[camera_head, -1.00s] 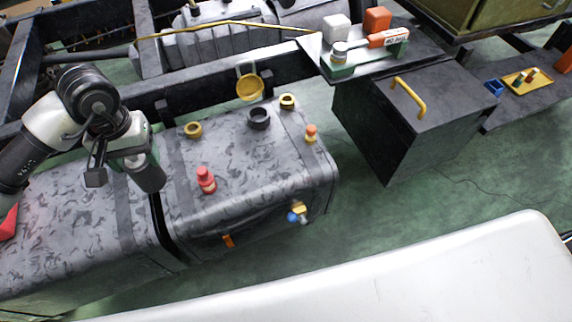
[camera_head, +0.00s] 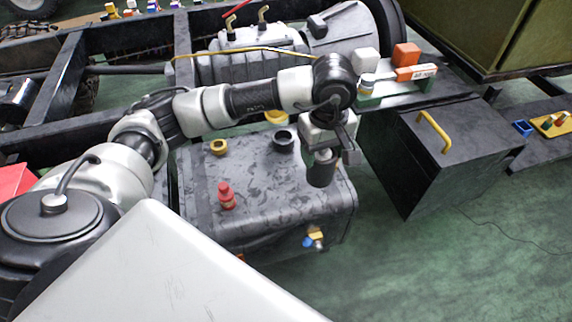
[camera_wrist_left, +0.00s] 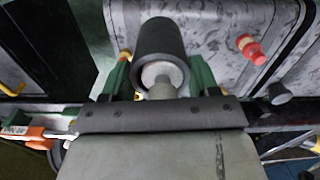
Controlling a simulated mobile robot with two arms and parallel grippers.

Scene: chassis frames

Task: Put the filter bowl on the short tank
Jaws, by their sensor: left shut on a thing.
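My left gripper (camera_head: 322,155) is shut on a dark cylinder, which I take for the filter bowl (camera_head: 320,170). The bowl hangs roughly upright at the right end of the grey mottled tank, which looks like the short tank (camera_head: 270,205). I cannot tell whether bowl and tank touch. In the left wrist view, the bowl (camera_wrist_left: 158,40) sits between the green fingers of the left gripper (camera_wrist_left: 160,80), with a pale round part at its near end. The tank (camera_wrist_left: 215,25) lies beyond it. My right gripper is out of view.
A dark box with a yellow handle (camera_head: 432,130) stands to the right, past a floor gap.

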